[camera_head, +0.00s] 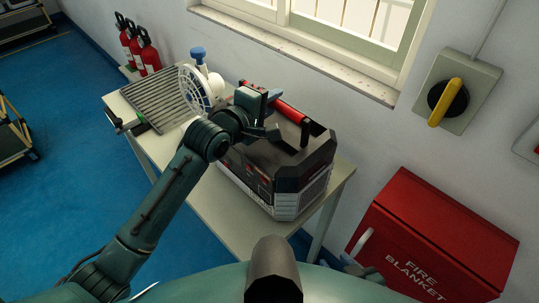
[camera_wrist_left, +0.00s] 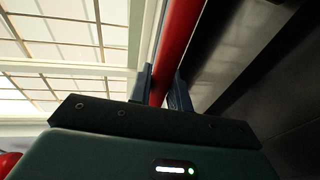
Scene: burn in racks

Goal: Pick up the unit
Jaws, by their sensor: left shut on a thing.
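The unit (camera_head: 292,178) is a dark grey and black box with light vented sides and a red top handle (camera_head: 287,108). It stands upright on a pale table (camera_head: 225,215). My left gripper (camera_head: 268,115) reaches over its top from the left, shut on the handle. In the left wrist view the red handle (camera_wrist_left: 180,40) runs between the two fingers of my left gripper (camera_wrist_left: 162,92). My left gripper hides part of the unit's top. What looks like part of my right gripper (camera_head: 362,268) shows low in the head view, mostly hidden; its jaws cannot be made out.
A white fan (camera_head: 196,88) and a grey ribbed rack (camera_head: 150,98) stand on the table left of the unit. A red fire blanket box (camera_head: 435,235) is to the right. A wall and window sill (camera_head: 300,55) lie behind. Red extinguishers (camera_head: 137,45) stand at the back left.

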